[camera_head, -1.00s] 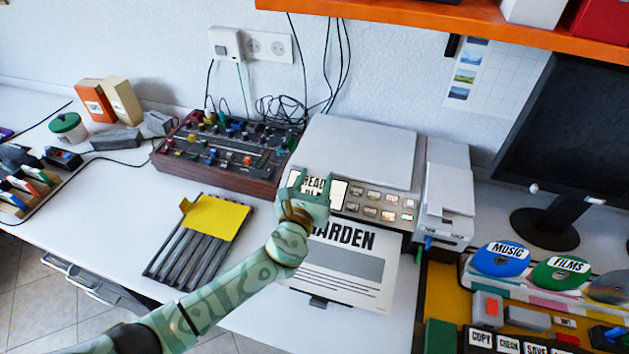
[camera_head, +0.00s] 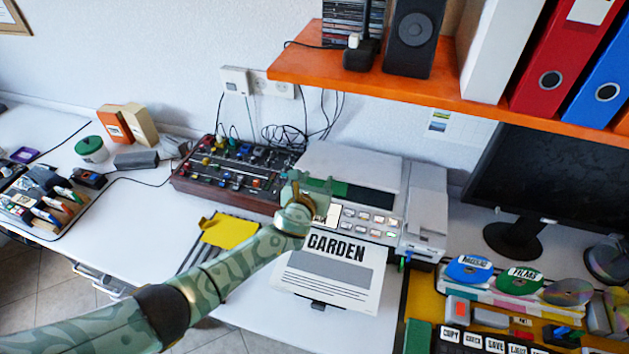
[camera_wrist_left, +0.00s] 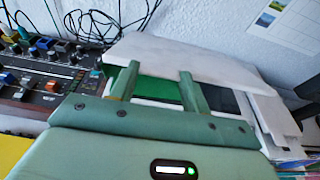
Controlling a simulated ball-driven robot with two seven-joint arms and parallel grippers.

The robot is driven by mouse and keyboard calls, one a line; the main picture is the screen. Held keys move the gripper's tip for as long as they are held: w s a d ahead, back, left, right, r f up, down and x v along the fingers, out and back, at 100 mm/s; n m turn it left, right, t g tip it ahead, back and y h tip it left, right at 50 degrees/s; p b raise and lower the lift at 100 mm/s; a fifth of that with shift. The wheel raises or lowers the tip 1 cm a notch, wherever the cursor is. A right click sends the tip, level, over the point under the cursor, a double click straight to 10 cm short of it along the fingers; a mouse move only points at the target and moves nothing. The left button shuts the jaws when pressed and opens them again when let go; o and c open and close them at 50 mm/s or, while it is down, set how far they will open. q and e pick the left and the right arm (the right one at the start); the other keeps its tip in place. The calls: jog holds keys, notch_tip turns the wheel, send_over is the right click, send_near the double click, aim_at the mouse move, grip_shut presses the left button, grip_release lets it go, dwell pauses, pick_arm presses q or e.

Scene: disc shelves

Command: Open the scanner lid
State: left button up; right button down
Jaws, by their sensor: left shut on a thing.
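The scanner (camera_head: 372,228) stands against the wall with a row of buttons along its front. Its pale grey lid (camera_head: 352,163) is tilted up a little at the front edge, and a green and dark strip shows beneath it. My left gripper (camera_head: 308,184) is at the lid's front edge, toward its left side. In the left wrist view, the two fingers (camera_wrist_left: 158,74) reach the edge of the white lid (camera_wrist_left: 195,57), and the gripper is shut on it. The exact grip is partly hidden. My right gripper is not in view.
A printed GARDEN sheet (camera_head: 322,278) lies in front of the scanner. A mixing console (camera_head: 228,175) stands close on its left. An orange shelf (camera_head: 420,95) with binders and a speaker (camera_head: 413,38) hangs above. A monitor (camera_head: 560,185) is on the right.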

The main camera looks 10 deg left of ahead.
pick_arm(q)
jog(key=w+r+p, duration=0.1)
jog(key=r, duration=0.2)
jog(key=w+r+p, duration=0.1)
jog(key=r, duration=0.1)
jog(key=shift+w+d+r+p, duration=0.3)
jog(key=shift+r, duration=0.05)
jog(key=shift+w+d+r+p, duration=0.15)
jog(key=shift+w+r+p, duration=0.15)
jog(key=shift+w+r, duration=0.45)
jog(key=shift+s, duration=0.1)
jog(key=o, duration=1.4)
jog(key=shift+s, duration=0.1)
